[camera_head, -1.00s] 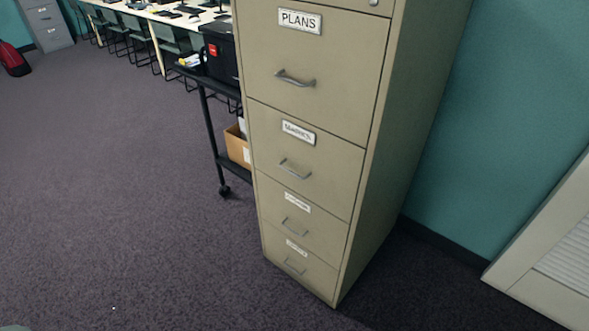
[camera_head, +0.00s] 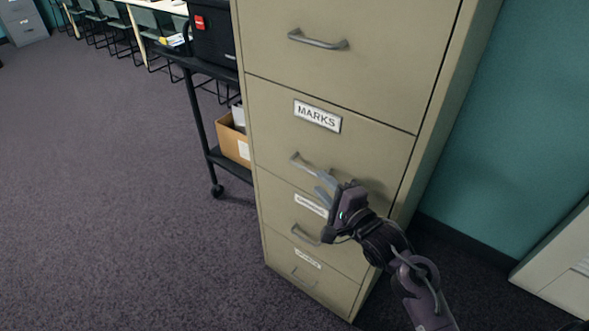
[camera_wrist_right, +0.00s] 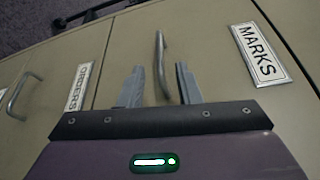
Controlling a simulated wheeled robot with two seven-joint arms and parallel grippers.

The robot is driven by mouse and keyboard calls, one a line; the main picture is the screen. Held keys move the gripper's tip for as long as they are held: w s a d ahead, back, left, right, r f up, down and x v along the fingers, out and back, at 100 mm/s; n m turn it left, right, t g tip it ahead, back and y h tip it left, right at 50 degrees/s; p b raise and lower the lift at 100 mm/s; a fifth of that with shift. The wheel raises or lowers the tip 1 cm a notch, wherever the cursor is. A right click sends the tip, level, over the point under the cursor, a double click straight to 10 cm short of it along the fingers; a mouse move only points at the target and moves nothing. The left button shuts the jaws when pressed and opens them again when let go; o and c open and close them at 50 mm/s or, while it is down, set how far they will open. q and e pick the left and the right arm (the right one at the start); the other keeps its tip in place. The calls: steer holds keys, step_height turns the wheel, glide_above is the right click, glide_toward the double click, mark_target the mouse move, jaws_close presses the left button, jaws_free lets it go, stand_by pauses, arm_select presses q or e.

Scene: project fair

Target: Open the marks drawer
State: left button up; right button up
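The marks drawer (camera_head: 270,135) is a shut beige front in the filing cabinet, with a white MARKS label (camera_head: 317,116) and a grey bar handle (camera_head: 303,162). In the right wrist view, the open fingers (camera_wrist_right: 156,86) stand on either side of the marks handle (camera_wrist_right: 160,60). The MARKS label (camera_wrist_right: 258,54) lies to their right. I cannot tell whether the fingers touch the handle. My left gripper is not in view.
Below are more shut drawers with their own handles (camera_head: 306,234); the wrist view shows one labelled ORDERS (camera_wrist_right: 78,87). A black cart (camera_head: 203,130) with a cardboard box (camera_head: 232,140) stands left of the cabinet. Open carpet (camera_head: 110,200) lies to the left; a teal wall (camera_head: 500,130) is behind.

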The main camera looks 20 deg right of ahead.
mark_target(307, 170)
steer(key=x, duration=0.7)
steer(key=shift+w, duration=0.2)
jaws_close()
